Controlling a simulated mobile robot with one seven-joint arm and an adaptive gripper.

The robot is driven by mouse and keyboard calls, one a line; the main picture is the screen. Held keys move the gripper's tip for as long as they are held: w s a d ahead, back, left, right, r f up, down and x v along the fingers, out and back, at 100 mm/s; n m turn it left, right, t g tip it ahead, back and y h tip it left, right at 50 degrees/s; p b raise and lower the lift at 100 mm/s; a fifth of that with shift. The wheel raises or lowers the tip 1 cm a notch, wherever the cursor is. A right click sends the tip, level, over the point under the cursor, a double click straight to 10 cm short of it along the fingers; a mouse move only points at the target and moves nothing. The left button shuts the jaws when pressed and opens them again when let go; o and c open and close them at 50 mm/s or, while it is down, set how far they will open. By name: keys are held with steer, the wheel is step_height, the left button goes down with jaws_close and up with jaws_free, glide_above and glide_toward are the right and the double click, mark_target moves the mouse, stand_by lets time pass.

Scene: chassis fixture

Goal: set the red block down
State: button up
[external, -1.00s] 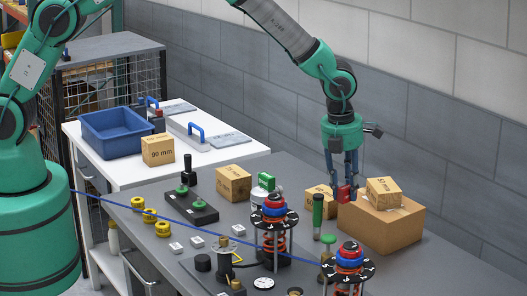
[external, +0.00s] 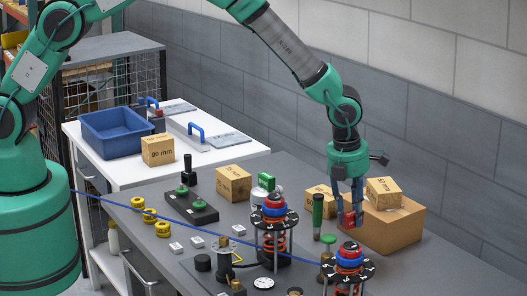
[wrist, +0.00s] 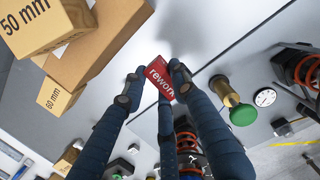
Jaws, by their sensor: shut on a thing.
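The red block (external: 348,221), labelled "rework", is between the fingers of my gripper (external: 351,214). In the wrist view the red block (wrist: 159,79) sits between the dark blue fingertips of my gripper (wrist: 153,86), with its label facing the camera. In the external view the block is low, in front of the left side of the large cardboard box. I cannot tell whether it touches the grey table (external: 228,213).
A large cardboard box (external: 396,228) carries a small box (external: 383,191) right beside my gripper. Spring fixtures (external: 273,231) (external: 349,262) stand nearer the camera. A small box (external: 322,200) is behind.

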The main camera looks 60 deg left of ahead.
steer(key=shift+f, duration=3.1)
steer(key=shift+f, duration=0.1)
steer(key=shift+f+p, duration=0.4)
steer(key=shift+f, duration=1.4)
steer(key=shift+f, duration=0.15)
steer(key=o, duration=0.9)
steer(key=r, duration=0.4)
steer(key=s+r, duration=0.1)
steer(key=r, duration=0.3)
steer(key=r+b, duration=0.1)
steer(key=r, duration=0.3)
steer(key=shift+s, duration=0.4)
steer(key=shift+r, duration=0.1)
